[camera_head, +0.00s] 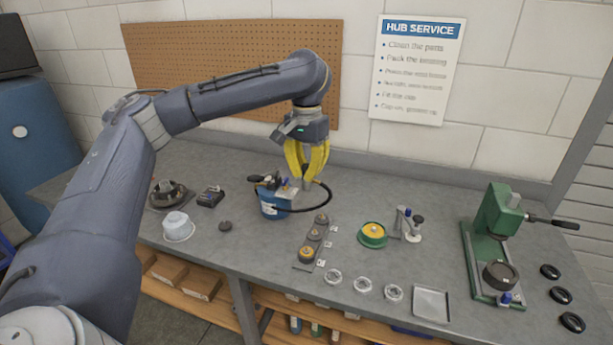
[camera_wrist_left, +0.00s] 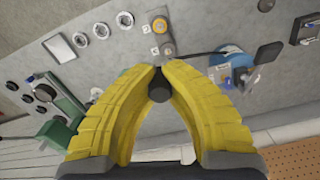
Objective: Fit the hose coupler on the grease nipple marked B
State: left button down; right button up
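The black hose (camera_head: 328,196) loops from the pump up towards the fingers. A dark strip (camera_head: 299,264) carries several round fittings with nipples, with small white tags beside it; their letters are too small to read, so I cannot tell which is B. The strip (camera_wrist_left: 167,48) lies beyond the fingertips in the left wrist view, apart from the coupler. My right gripper is not in view.
A green-rimmed dish (camera_head: 372,236) and a small metal stand (camera_head: 405,225) are right of the strip. Several bearing rings (camera_head: 363,285) lie in front, beside a square tray (camera_head: 431,303). A green press (camera_head: 492,240) stands at right. A white cup (camera_head: 178,226) stands at left.

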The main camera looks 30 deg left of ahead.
pick_arm(q)
jog(key=shift+r, duration=0.25)
jog(key=shift+f, duration=0.1)
jog(key=shift+s+f, duration=0.1)
jog(key=shift+f, duration=0.2)
jog(key=shift+w+a+f+n, duration=0.3)
jog(key=shift+w+f+n, duration=0.9)
jog(key=shift+f, duration=2.2)
jog(key=shift+w+a+f+n, duration=0.3)
jog(key=shift+w+f+n, duration=0.85)
jog(key=shift+f, duration=2.25)
jog(key=shift+w+a+f+n, duration=0.3)
jog(key=shift+w+f+n, duration=0.35)
jog(key=shift+w+f, duration=1.9)
jog(key=shift+s+f, duration=0.45)
jog(key=shift+f, duration=0.45)
jog(key=shift+s+f, duration=0.45)
jog(key=shift+f, duration=0.4)
jog(key=c, duration=1.1)
grip_release()
